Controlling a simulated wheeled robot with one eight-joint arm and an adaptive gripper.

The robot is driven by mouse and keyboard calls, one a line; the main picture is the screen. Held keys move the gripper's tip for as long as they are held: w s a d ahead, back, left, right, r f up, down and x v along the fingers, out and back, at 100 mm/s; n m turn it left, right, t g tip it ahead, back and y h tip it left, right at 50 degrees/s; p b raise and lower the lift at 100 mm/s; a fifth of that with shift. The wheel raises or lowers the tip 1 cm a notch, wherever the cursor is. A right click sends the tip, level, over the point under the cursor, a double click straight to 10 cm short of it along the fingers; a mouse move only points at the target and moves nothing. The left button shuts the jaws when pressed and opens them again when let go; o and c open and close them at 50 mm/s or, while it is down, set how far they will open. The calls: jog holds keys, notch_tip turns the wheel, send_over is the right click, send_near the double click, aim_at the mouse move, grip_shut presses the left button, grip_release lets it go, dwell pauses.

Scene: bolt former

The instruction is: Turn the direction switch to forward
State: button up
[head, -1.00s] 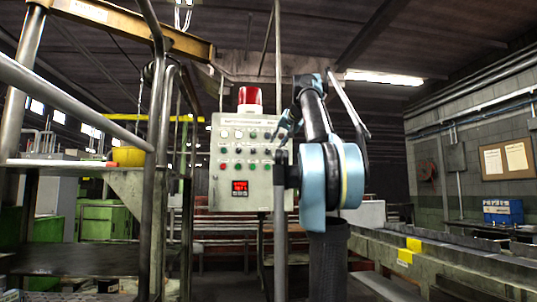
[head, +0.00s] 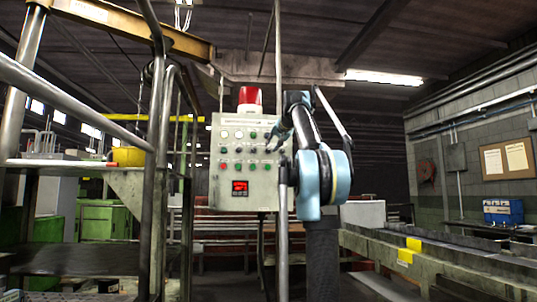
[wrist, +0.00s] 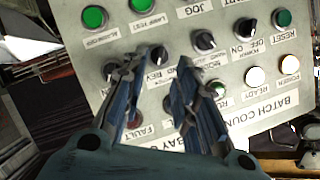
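The control panel (head: 241,165) stands ahead in the head view, with rows of knobs, buttons and lamps. In the wrist view the panel (wrist: 235,85) appears upside down. A black rotary switch (wrist: 158,55) sits near the tips of my gripper (wrist: 167,60), closer to the left fingertip; its label, partly hidden by the fingers, seems to include "REV". My gripper is open, its two fingers apart and nothing held between them. I cannot tell whether a fingertip touches the switch. In the head view my gripper (head: 277,140) is at the panel's right side.
Green buttons (wrist: 94,16) are at the upper left. A red beacon (head: 250,95) tops the panel. A vertical metal pole (head: 281,230) stands in front of the panel's right edge.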

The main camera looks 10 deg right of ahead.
aim_at(268, 151)
jog(key=x, duration=0.6)
grip_shut()
